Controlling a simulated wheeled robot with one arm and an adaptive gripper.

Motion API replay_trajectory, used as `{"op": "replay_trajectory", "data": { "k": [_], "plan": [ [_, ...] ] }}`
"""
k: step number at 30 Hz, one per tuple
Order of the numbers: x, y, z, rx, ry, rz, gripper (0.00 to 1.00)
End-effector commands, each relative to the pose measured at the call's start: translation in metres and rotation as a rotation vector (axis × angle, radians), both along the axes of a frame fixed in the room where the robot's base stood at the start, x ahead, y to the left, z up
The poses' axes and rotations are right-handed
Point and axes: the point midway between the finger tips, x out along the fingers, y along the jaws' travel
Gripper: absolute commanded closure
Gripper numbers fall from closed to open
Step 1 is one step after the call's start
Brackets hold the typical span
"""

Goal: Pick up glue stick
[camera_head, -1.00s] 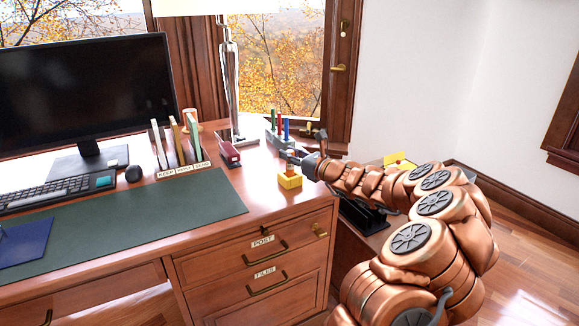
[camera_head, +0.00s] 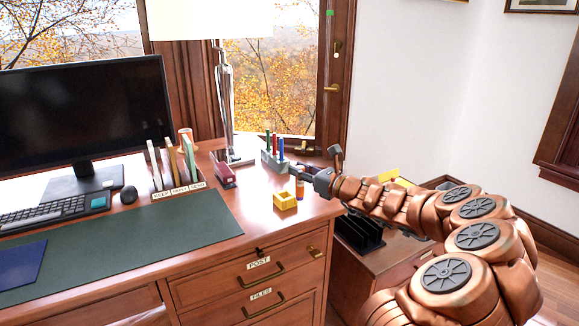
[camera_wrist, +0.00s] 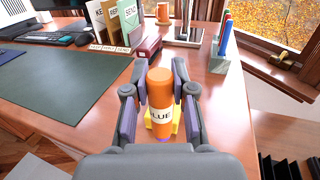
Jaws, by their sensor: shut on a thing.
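The glue stick, with an orange cap, a white label reading "LUE" and a purple lower end, stands upright in the wrist view (camera_wrist: 160,97). My gripper (camera_wrist: 161,78) is shut on it, one finger on each side. In the head view the glue stick (camera_head: 300,187) is small and partly hidden by my gripper (camera_head: 303,176), just right of a small yellow holder (camera_head: 285,202) on the desk. The holder also shows behind and below the glue stick in the wrist view (camera_wrist: 176,126), largely covered.
A pen rack (camera_head: 274,163), a dark red stapler-like object (camera_head: 223,175) and labelled file slots (camera_head: 178,190) stand behind and left. A lamp (camera_head: 226,100) stands behind the desk objects. A black rack (camera_head: 358,232) sits on a lower cabinet at right.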

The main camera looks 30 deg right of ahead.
Motion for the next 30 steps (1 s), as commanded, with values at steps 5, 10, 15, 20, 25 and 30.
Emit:
{"op": "replay_trajectory", "data": {
  "k": [5,10,15,20,25,30],
  "plan": [
    [-0.034,-0.008,0.004,0.0,-0.001,-0.004,1.0],
    [-0.06,-0.011,0.007,0.0,-0.002,-0.002,1.0],
    [-0.079,-0.014,0.009,-0.001,-0.002,-0.001,1.0],
    [-0.091,-0.017,0.009,-0.001,-0.001,-0.002,1.0],
    [-0.096,-0.017,0.009,-0.001,0.0,-0.001,1.0],
    [-0.097,-0.017,0.009,-0.001,0.0,-0.001,1.0]
  ]
}}
